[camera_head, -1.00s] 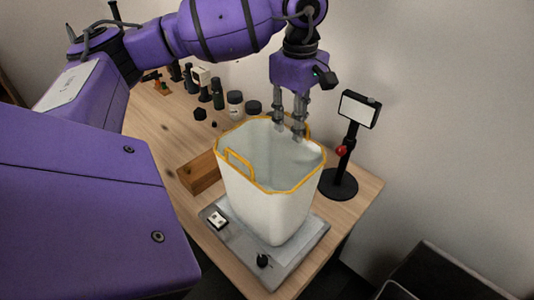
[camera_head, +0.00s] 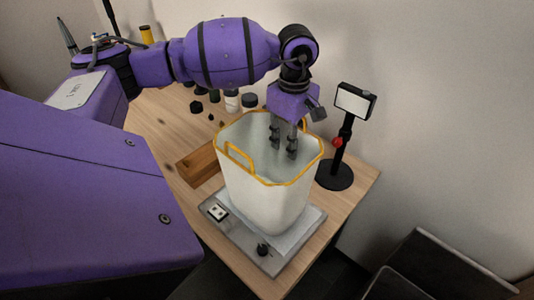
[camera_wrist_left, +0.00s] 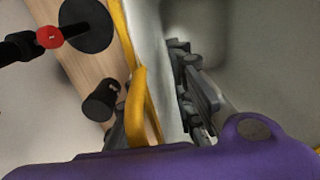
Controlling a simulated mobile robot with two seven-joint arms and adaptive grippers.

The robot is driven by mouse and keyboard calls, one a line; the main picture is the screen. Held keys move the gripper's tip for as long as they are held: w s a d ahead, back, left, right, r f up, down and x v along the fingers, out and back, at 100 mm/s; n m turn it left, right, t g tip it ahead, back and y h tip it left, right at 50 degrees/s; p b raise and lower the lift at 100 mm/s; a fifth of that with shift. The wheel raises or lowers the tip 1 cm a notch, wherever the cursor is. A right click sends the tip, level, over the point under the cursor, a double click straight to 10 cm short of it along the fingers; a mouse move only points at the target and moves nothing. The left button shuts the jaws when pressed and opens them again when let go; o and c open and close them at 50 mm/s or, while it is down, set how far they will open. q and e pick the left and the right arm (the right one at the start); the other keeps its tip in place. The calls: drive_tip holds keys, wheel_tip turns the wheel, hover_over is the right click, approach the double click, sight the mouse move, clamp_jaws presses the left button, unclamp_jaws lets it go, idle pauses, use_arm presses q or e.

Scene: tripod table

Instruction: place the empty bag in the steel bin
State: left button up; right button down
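The pale white bag (camera_head: 263,200) with yellow rim and yellow handles stands upright and open on a grey plate (camera_head: 236,242) on the wooden table. It looks empty inside. My left gripper (camera_head: 283,146) points down at the far side of the bag, its fingers apart and their tips below the rim. In the left wrist view one finger (camera_wrist_left: 194,95) is inside the bag; the yellow handle (camera_wrist_left: 137,105) runs close beside the fingers, and the other finger is mostly hidden. A dark open container (camera_head: 425,268) is at the lower right; I cannot tell whether it is the steel bin.
A black stand with a screen (camera_head: 355,101) and red knob is close right of the bag. Several small bottles and jars (camera_head: 232,100) stand behind. A wall closes off the back and right.

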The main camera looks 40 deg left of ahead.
use_arm(q)
clamp_jaws()
drive_tip(key=shift+r, duration=0.1)
